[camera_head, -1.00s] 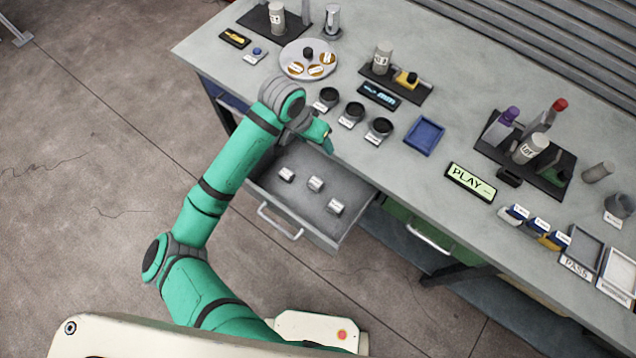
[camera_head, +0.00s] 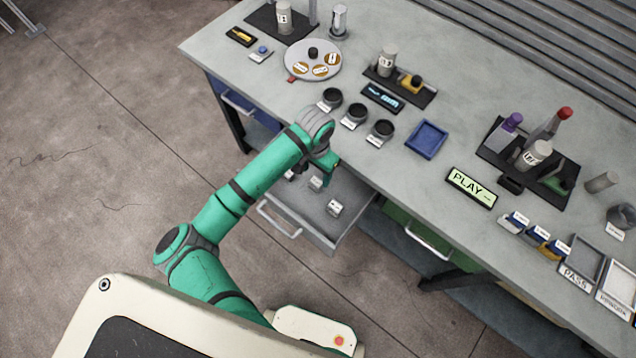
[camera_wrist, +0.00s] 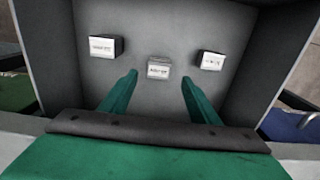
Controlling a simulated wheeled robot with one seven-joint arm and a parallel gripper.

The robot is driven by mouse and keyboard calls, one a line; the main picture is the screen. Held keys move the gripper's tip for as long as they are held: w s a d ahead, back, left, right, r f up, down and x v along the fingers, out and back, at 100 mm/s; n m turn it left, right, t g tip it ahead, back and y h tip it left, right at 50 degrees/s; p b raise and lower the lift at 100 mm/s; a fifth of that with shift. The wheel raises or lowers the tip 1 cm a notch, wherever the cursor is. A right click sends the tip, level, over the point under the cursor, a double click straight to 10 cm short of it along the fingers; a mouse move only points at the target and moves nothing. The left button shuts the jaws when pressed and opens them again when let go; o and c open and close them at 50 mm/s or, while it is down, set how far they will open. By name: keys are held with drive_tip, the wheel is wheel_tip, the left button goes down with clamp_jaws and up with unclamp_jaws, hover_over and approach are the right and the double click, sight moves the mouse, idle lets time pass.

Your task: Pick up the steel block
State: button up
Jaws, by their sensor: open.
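Three small grey blocks with white labels lie in the open drawer (camera_head: 301,222). In the wrist view they are a left block (camera_wrist: 103,47), a middle block (camera_wrist: 159,68) and a right block (camera_wrist: 210,61). The label print is too small to read surely, so I cannot tell which is steel. In the head view one block (camera_head: 334,208) lies clear near the drawer's right side; the other two are partly hidden by my arm. My gripper (camera_wrist: 160,79) is open and empty above the drawer. The middle block appears between its fingertips, slightly beyond them.
The grey workbench (camera_head: 300,95) stands above the drawer. Three dark cups (camera_head: 355,114), a round plate (camera_head: 313,60) and a blue tray (camera_head: 426,139) stand on it near the drawer.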

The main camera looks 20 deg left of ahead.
sight(316, 181)
drive_tip(key=shift+s+d+f, duration=0.1)
drive_tip(key=shift+s+f, duration=0.05)
drive_tip(key=shift+f, duration=3.05)
clamp_jaws()
drive_tip(key=shift+r, duration=0.15)
